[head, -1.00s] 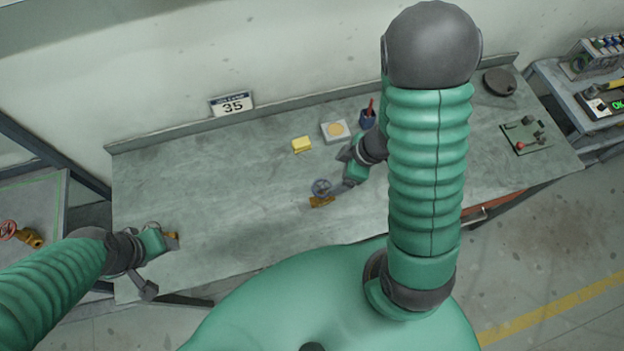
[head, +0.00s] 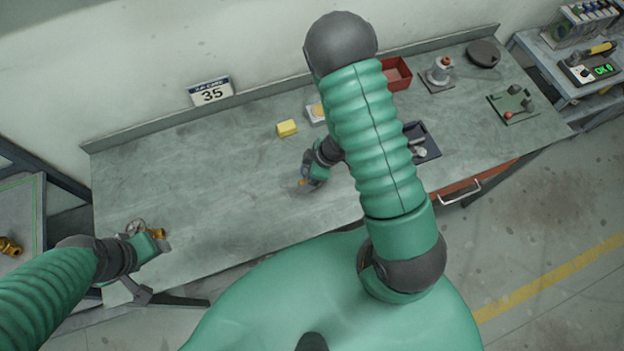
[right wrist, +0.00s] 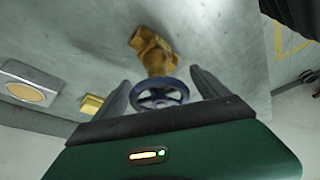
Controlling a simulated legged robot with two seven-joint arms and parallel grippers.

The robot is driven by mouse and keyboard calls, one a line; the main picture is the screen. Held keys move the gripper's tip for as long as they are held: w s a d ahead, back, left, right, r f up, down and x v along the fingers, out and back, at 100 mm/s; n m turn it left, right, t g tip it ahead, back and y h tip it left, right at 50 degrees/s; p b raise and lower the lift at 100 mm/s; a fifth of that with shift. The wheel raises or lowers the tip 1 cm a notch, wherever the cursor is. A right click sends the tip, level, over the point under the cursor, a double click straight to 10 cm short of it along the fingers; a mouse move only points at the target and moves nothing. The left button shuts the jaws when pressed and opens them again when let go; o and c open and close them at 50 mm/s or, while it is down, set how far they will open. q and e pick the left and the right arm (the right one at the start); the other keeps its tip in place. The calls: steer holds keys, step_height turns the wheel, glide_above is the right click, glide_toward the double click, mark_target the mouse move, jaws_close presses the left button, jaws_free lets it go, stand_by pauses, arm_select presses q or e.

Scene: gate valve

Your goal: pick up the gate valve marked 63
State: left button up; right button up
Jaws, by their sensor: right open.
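A brass gate valve (right wrist: 155,52) with a blue handwheel (right wrist: 160,95) is in the right wrist view, its wheel lying between the spread fingers of my right gripper (right wrist: 164,88). In the head view my right gripper (head: 306,180) is low over the middle of the bench and hides most of this valve; a little brass (head: 302,183) shows. My left gripper (head: 155,244) is at a second brass valve (head: 158,233) with a grey handwheel (head: 136,228); whether its jaws hold it is unclear. No 63 marking is readable on either valve.
The bench (head: 220,165) is clear between the grippers. A yellow block (head: 287,128), a dark tray (head: 426,150) and a red bin (head: 396,74) are on it. A sign reading 35 (head: 211,92) is at the wall. Another brass valve (head: 10,246) sits on the left side table.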

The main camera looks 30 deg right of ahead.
steer(key=shift+a, duration=0.25)
steer(key=c, duration=0.7)
steer(key=shift+d, duration=0.35)
steer(key=c, duration=1)
jaws_close()
steer(key=shift+a, duration=0.1)
